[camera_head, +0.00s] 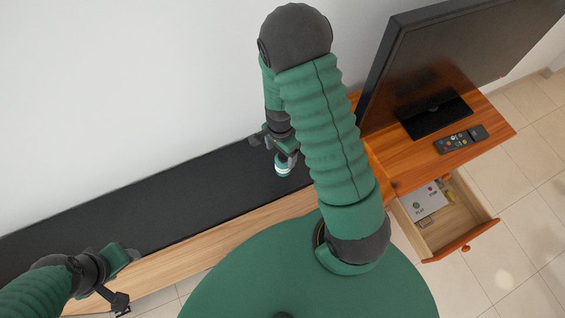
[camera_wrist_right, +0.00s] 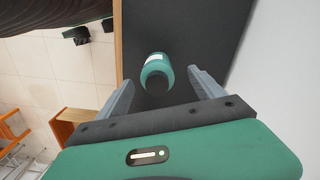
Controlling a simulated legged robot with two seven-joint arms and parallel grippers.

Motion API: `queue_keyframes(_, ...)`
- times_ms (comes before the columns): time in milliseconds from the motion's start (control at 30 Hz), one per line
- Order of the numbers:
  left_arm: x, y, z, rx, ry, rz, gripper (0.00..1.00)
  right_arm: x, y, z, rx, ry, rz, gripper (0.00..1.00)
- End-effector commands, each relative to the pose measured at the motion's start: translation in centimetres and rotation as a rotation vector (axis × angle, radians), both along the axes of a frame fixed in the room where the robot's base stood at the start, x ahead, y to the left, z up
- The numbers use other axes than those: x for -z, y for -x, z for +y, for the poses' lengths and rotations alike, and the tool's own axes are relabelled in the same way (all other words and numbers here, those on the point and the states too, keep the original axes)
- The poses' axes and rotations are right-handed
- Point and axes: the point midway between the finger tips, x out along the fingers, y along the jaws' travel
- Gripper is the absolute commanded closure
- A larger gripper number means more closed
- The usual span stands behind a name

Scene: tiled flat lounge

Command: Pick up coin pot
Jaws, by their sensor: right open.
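The coin pot (camera_head: 283,168) looks like a small green pot with a white band, on the black top of a long low bench (camera_head: 190,198). In the right wrist view the green pot (camera_wrist_right: 157,72) has a pale label and a dark end facing the camera. My right gripper (camera_head: 279,146) is open just above the pot. In that wrist view its two fingers (camera_wrist_right: 160,84) stand on either side of the pot, with gaps visible. My left gripper (camera_head: 122,277) is over the bench's near left end, away from the pot; its finger opening is unclear.
A wooden stand (camera_head: 405,165) on the right bears a television (camera_head: 440,65) and a remote (camera_head: 452,140). Its drawer (camera_head: 437,235) is pulled open with papers inside. A white wall (camera_head: 130,80) runs behind the bench. The bench top around the pot looks clear.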

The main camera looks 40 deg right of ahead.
Motion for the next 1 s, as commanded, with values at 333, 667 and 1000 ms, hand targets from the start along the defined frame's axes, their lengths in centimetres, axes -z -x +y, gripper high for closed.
queue_keyframes(333, -0.5, 0.0, 0.0, 0.000, 0.000, 0.000, 0.47, 5.0, 0.4, -0.8, 0.000, -0.001, 0.001, 0.22)
queue_keyframes(667, -0.5, 0.0, 0.0, 0.000, 0.000, 0.000, 0.47, 5.2, 0.3, -0.8, 0.000, 0.000, -0.001, 0.35)
queue_keyframes(1000, -0.5, 0.0, 0.0, 0.000, 0.000, 0.000, 0.47, 5.2, 0.3, -0.8, 0.000, 0.000, -0.001, 0.80)
